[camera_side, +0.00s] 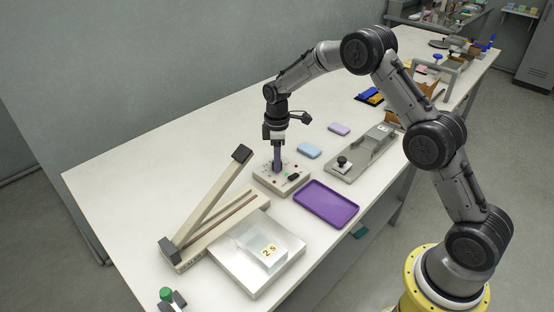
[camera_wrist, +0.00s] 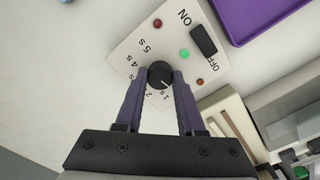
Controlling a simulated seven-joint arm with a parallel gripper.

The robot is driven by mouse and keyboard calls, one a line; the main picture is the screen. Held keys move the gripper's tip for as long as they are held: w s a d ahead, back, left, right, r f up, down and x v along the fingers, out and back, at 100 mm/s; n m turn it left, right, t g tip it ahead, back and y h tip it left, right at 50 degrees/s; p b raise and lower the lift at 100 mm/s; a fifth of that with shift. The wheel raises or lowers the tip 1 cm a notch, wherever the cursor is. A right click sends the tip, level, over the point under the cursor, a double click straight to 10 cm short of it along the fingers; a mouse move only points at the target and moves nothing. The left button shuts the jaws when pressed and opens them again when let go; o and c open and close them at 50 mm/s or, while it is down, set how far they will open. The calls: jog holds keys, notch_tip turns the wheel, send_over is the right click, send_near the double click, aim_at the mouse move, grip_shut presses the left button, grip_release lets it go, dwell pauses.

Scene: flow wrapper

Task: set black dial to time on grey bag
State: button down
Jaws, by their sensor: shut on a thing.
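The black dial (camera_wrist: 160,74) sits on a white control box (camera_wrist: 128,52), with marks from "1 s" to "5 s" around it. My gripper (camera_wrist: 160,78) has its two purple fingers closed on the dial's sides. A pale line on the dial points toward the "1 s" mark; the "2" mark is beside it, partly behind a finger. In the side view my gripper (camera_side: 277,168) points straight down onto the control box (camera_side: 290,184), and the dial is hidden. The pale grey bag (camera_side: 256,241) lies on the sealer's metal plate, with a "2 S" label.
The box also has a black ON/OFF switch (camera_wrist: 203,40) and a green light (camera_wrist: 184,54). The sealer's long arm (camera_side: 212,198) is raised to the left. A purple tray (camera_side: 326,204) lies at the right. Blue (camera_side: 309,151) and lilac (camera_side: 339,129) blocks lie behind.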

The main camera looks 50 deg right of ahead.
jog(key=shift+m, duration=0.3)
jog(key=m, duration=0.7)
jog(key=shift+r, duration=0.1)
jog(key=m, duration=0.4)
jog(key=shift+m, duration=2.1)
jog(key=c, duration=0.5)
grip_release()
